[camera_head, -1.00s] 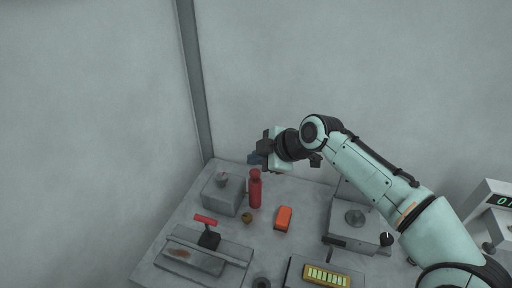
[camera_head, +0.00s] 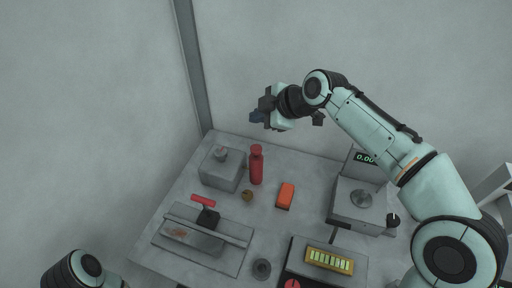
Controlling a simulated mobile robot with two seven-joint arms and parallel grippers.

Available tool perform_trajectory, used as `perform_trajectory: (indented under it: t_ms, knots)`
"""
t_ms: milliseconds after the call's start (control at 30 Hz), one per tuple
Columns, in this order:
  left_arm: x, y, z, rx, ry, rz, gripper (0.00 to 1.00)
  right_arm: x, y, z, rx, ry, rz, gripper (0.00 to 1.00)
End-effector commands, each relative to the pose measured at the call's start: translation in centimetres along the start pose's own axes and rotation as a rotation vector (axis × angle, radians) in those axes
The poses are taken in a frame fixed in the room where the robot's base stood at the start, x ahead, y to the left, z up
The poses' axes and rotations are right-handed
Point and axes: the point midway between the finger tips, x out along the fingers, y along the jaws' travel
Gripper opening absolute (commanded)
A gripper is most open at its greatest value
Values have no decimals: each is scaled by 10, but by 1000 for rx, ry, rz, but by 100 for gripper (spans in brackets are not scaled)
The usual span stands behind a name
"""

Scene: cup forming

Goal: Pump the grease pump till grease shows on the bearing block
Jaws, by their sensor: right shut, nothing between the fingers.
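A red upright cylinder (camera_head: 256,167), which looks like the grease pump, stands near the back left of the table. Just left of it is a grey block (camera_head: 221,174) with a small round fitting on top, which may be the bearing block. I cannot make out any grease on it. My right gripper (camera_head: 263,108) is shut and empty, high above the red cylinder and apart from it. My left gripper is out of the picture; only part of my left arm shows at the lower left.
A flat grey fixture with a red-handled tool (camera_head: 204,205) lies at front left. A machine with a display (camera_head: 362,204) stands right. A yellow-framed panel (camera_head: 329,260) is in front.

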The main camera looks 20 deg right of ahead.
Motion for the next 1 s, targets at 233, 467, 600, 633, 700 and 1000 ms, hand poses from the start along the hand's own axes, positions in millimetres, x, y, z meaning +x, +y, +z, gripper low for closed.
perform_trajectory:
  t_ms: [233, 467, 600, 633, 700, 1000]
  knots:
    - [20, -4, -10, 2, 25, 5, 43, 23, -16, 17, 1, -1, -2, 0]
    - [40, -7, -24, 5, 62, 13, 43, 46, -34, 34, 1, 0, -2, 0]
    - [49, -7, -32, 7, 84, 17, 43, 55, -40, 40, 1, 0, -1, 0]
    - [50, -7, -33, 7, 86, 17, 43, 56, -41, 41, 1, 0, -1, 0]
    - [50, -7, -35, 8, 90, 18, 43, 57, -42, 42, 1, 0, 0, 0]
    - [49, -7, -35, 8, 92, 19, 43, 56, -41, 41, 0, 0, 0, 0]
